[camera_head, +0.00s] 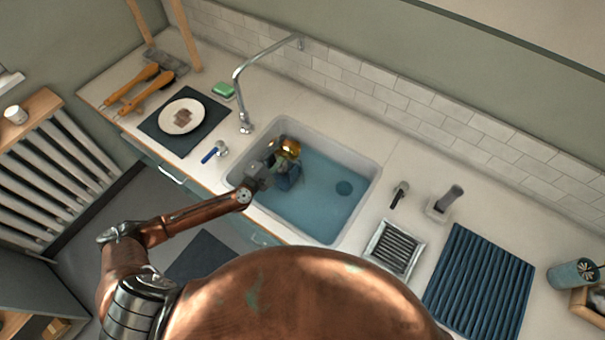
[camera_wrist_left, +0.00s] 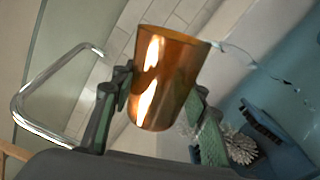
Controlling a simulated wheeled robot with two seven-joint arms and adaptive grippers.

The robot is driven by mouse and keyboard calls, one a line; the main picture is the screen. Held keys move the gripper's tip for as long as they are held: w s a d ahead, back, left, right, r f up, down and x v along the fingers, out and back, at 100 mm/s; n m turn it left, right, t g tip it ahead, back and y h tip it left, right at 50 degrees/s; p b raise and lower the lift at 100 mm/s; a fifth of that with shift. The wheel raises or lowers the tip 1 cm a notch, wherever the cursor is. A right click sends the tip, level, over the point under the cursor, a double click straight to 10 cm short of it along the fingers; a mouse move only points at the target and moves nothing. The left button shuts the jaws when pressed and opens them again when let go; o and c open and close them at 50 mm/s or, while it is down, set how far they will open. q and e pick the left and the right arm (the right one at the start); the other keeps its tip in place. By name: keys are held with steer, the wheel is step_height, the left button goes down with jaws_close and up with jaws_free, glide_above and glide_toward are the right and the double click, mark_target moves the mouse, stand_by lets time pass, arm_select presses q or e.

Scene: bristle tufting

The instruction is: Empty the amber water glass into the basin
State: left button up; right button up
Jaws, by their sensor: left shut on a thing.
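The amber water glass (camera_head: 290,148) is held in my left gripper (camera_head: 273,160) over the left part of the basin (camera_head: 366,188). In the left wrist view the glass (camera_wrist_left: 165,80) sits between both fingers of the gripper (camera_wrist_left: 160,97) and is tilted. A thin stream of water (camera_wrist_left: 262,66) leaves its rim on the right and falls toward the blue basin floor. How much water is inside the glass cannot be told. My right gripper is not in view.
A tall curved faucet (camera_head: 237,85) stands behind the basin at the left. A blue item (camera_wrist_left: 268,125) and a pale bristled item (camera_wrist_left: 240,146) show below the glass.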

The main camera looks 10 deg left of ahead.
arm_select(q)
steer(key=shift+s+d+f+m, duration=0.15)
steer(key=shift+d+m, duration=0.15)
steer(key=shift+m, duration=0.4)
stand_by(0.4)
steer(key=shift+a+f+m, duration=0.1)
steer(key=shift+m, duration=0.2)
steer(key=shift+f+m+p, duration=0.25)
steer(key=shift+m+p, duration=0.5)
steer(key=shift+m, duration=0.05)
stand_by(0.5)
steer(key=shift+f+m+p, duration=0.2)
steer(key=shift+m+p, duration=0.1)
steer(key=shift+p, duration=0.05)
